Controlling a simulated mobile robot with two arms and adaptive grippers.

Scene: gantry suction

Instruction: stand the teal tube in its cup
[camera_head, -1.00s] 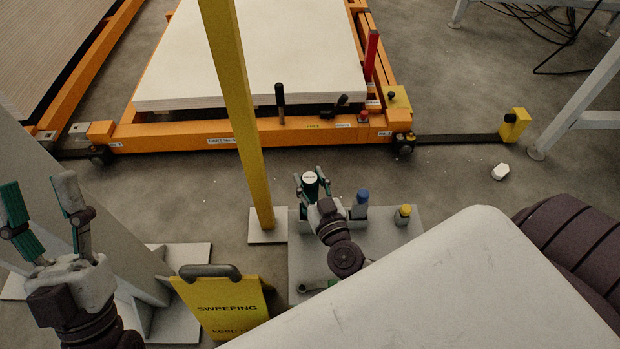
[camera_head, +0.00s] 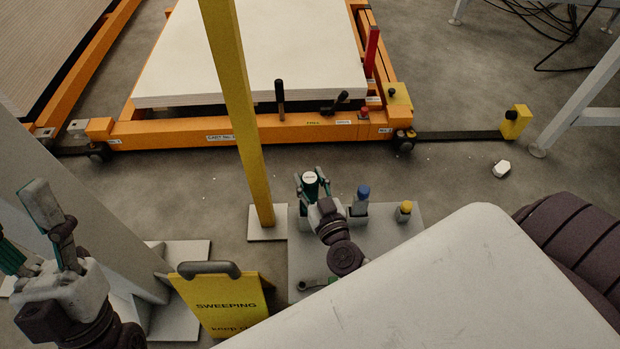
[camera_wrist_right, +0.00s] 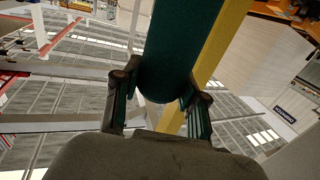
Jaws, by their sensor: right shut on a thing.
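The teal tube (camera_wrist_right: 180,50) is between the fingers of my right gripper (camera_wrist_right: 158,95) in the right wrist view. In the head view its white top (camera_head: 310,177) shows between the fingertips of my right gripper (camera_head: 312,183), above the left back part of a grey base plate (camera_head: 385,240). The gripper is shut on the tube. The tube's lower end and any teal cup under it are hidden in the head view, so I cannot tell whether they touch. My left gripper (camera_head: 22,228) is open and empty at the left edge, far from the plate.
A blue-topped tube (camera_head: 362,193) and a yellow-topped piece (camera_head: 405,207) stand on the plate to the right. A yellow post (camera_head: 238,110) rises just left of the plate. A yellow sweeping sign (camera_head: 222,302) stands in front of it. An orange cart (camera_head: 200,135) is behind.

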